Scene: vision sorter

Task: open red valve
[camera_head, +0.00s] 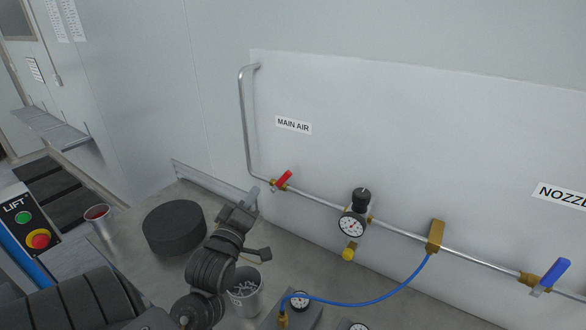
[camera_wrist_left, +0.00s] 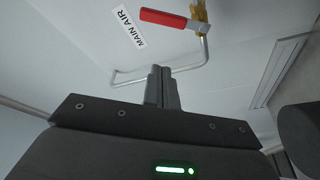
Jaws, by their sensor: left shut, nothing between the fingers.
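The red valve handle (camera_head: 284,179) sits on a brass fitting on the metal pipe (camera_head: 316,205), below the MAIN AIR label (camera_head: 293,125). The handle slants up to the right of the fitting in the head view. In the left wrist view the red handle (camera_wrist_left: 163,18) lies just beyond the fingertips, with the brass fitting at its right end. My left gripper (camera_head: 252,195) is left of and slightly below the valve. Its fingers (camera_wrist_left: 160,72) are shut together with nothing between them, apart from the handle. My right gripper is not in view.
A pressure gauge (camera_head: 352,224) and a blue-handled valve (camera_head: 555,272) are farther right along the pipe. A black round block (camera_head: 174,227), a metal cup (camera_head: 246,293) and another cup (camera_head: 99,221) stand around my left arm. A blue hose (camera_head: 366,303) crosses the front.

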